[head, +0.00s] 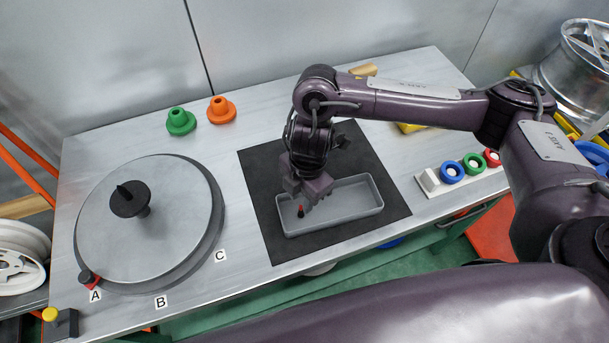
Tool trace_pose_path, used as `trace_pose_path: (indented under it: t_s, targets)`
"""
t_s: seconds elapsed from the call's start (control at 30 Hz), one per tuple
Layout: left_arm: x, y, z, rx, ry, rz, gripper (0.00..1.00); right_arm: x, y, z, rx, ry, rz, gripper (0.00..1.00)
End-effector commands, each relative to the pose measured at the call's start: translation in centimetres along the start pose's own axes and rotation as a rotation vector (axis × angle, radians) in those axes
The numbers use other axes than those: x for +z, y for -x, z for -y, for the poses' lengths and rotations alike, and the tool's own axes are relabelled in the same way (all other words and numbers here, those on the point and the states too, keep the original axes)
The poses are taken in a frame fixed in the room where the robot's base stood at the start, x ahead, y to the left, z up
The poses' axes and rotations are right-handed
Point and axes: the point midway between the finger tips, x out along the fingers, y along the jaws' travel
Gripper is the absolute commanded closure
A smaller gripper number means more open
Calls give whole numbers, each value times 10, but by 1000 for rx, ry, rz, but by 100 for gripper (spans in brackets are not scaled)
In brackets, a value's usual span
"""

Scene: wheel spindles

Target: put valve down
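A small dark valve with a reddish tip (300,211) shows at the left end of the shallow grey tray (348,214). It looks roughly upright. My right gripper (310,196) points down over the left part of the tray, right at the valve. Its fingers are small and dark here, so I cannot tell whether they touch or hold the valve, or whether the valve rests on the tray floor. My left gripper is not in view.
The tray lies on a black mat (262,190). A large round turntable (105,235) with a black knob stands at left, by labels A, B and C. A white rack (430,182) with coloured rings is at right.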

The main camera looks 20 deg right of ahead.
Motion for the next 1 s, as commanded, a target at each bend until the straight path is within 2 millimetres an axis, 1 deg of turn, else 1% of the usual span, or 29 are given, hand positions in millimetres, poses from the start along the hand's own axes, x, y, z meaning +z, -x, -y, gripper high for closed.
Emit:
trace_pose_path:
  t_s: [0.03, 0.2, 0.3, 0.4, 0.57, 1.0]
  targets:
    - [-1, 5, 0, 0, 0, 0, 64, 1, 16, -1, 6, 3, 4, 70]
    - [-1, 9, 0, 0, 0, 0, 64, 1, 48, -1, 5, 1, 3, 70]
    - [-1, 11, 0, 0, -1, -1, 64, 1, 63, -1, 4, 1, 3, 70]
    - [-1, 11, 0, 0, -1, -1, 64, 1, 73, 0, 2, 0, 2, 70]
    - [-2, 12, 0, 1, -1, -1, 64, 0, 80, 0, 0, 0, 1, 70]
    - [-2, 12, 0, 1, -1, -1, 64, 0, 80, 0, -1, -1, 0, 70]
